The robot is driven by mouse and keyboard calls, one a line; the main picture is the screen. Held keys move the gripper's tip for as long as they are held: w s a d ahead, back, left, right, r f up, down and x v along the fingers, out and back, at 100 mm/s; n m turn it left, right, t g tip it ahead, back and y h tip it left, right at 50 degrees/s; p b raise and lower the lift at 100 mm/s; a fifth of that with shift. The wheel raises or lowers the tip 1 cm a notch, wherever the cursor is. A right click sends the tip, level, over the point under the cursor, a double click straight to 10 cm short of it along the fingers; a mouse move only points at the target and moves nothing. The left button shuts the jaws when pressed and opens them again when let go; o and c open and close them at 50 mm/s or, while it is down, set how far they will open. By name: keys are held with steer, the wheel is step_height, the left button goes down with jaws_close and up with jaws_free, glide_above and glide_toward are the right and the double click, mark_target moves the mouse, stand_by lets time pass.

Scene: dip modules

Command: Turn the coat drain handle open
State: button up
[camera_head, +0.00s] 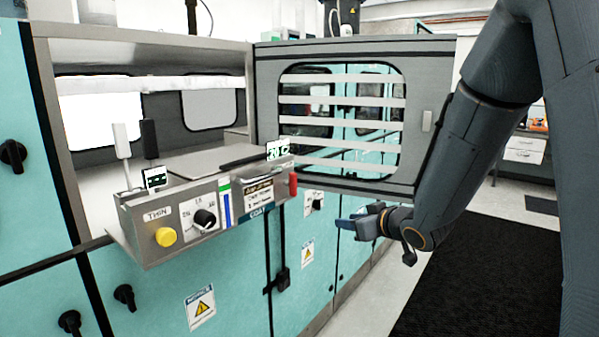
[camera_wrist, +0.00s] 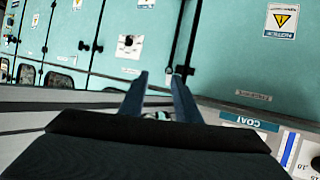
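The control panel (camera_head: 190,225) is a metal box with a yellow THIN button, a white dial, gauges and a blue COAT label (camera_head: 259,212). A small red handle (camera_head: 293,184) sits upright at its right end, beside the COAT side; no drain label is readable. My gripper (camera_head: 346,224) is right of and lower than this handle, in front of the teal cabinet. In the wrist view its two fingers (camera_wrist: 160,82) are apart with nothing clearly held between them. The COAT label also shows in the wrist view (camera_wrist: 250,122), right of the fingers; the red handle is not visible there.
A framed window door (camera_head: 430,75) stands open behind the panel. Teal cabinet doors carry black knobs (camera_head: 124,297) and a dark latch (camera_head: 283,280). A dark mat (camera_head: 470,270) covers the floor at right.

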mark_target(296, 183)
steer(key=s+a+r+n+y+p, duration=0.2)
steer(key=a+r+n+y+p, duration=0.15)
steer(key=a+r+y, duration=0.55)
steer(key=shift+n+g+h, duration=0.3)
steer(key=shift+n+g, duration=0.1)
steer(key=shift+n, duration=0.05)
steer(key=p+x, duration=0.1)
steer(key=x, duration=0.5)
steer(key=shift+w+r+p, duration=0.2)
steer(key=shift+w+p, duration=0.2)
steer(key=shift+w, duration=0.05)
steer(key=shift+c, duration=0.5)
jaws_close()
